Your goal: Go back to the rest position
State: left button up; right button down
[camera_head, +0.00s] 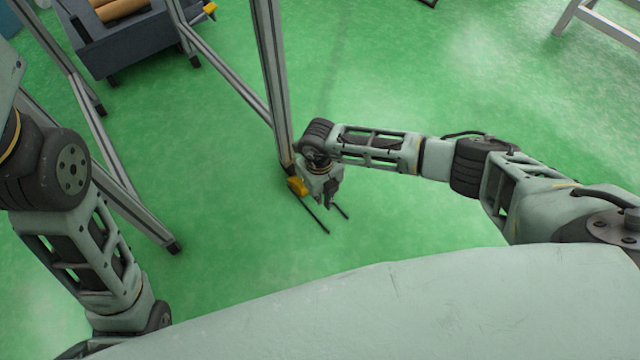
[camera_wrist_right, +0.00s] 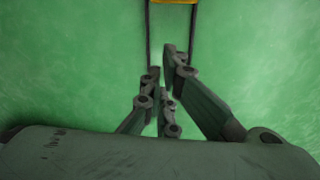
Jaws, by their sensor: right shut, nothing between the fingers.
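My right arm reaches in from the right in the head view, bent downward at its wrist. My right gripper (camera_head: 336,201) hangs over the green floor close to the foot of a metal post. In the right wrist view the fingers of the right gripper (camera_wrist_right: 163,62) are close together and nothing shows between them. My left arm hangs down along the left side of the head view. The left gripper is outside the picture.
A metal profile frame (camera_head: 275,80) stands just left of my right gripper. A yellow part (camera_head: 297,186) and thin black bars (camera_head: 315,217) are at its foot. A dark grey bin (camera_head: 125,45) with brown rolls stands at upper left. Green floor (camera_head: 450,80) is clear beyond my right arm.

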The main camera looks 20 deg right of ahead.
jog(key=shift+r+p, duration=0.7)
jog(key=shift+r, duration=0.95)
